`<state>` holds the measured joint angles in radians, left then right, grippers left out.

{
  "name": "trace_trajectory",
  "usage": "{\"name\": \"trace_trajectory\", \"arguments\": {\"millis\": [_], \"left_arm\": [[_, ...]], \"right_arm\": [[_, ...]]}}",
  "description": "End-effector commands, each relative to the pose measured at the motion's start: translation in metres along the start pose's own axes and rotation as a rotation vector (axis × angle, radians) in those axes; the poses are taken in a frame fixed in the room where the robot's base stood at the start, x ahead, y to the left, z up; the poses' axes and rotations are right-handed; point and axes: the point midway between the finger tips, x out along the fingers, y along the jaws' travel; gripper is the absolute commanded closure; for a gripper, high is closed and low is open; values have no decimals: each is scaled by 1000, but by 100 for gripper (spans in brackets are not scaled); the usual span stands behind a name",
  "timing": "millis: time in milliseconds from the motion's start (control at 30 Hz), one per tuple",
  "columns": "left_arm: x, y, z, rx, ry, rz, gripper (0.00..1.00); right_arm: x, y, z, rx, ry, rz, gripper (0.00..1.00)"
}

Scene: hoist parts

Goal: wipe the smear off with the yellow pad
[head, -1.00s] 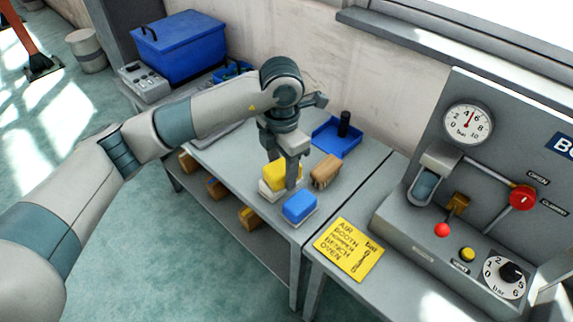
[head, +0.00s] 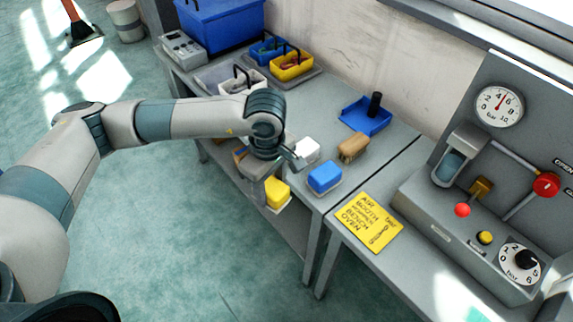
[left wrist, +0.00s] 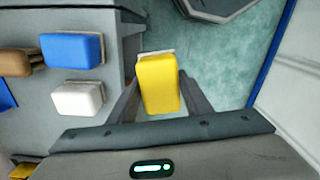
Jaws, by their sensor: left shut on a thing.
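The yellow pad (head: 277,194), with a pale underside, is in my left gripper (head: 264,190), off the table and just past its front edge. In the left wrist view the yellow pad (left wrist: 159,84) sits between the two fingers of my left gripper (left wrist: 160,95), which are shut on it. A blue pad (head: 325,177) and a white pad (head: 307,150) lie on the table near that edge. No smear is clearly visible in these views. My right gripper is not in view.
A brown brush (head: 353,148) and a blue dustpan-like tray (head: 366,118) lie behind the pads. Small yellow (head: 291,65) and white baskets stand farther left. A panel with a gauge (head: 498,106) and knobs stands at right, beside a yellow sign (head: 368,222).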

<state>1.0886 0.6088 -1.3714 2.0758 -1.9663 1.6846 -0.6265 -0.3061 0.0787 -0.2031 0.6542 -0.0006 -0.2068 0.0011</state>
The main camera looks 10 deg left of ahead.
Motion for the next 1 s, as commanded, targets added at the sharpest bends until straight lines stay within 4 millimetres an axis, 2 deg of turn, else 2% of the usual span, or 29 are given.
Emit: {"name": "trace_trajectory", "arguments": {"millis": [300, 533, 700, 1000], "left_arm": [[31, -54, -18, 597, -8, -4, 86], [48, -84, -26, 964, -14, -1, 86], [54, -94, -29, 1089, -14, 0, 86], [54, -95, -31, 1113, -11, 0, 86]], "right_arm": [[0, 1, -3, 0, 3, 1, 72], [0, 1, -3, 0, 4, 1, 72], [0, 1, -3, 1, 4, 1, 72], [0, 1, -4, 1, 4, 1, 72]]}}
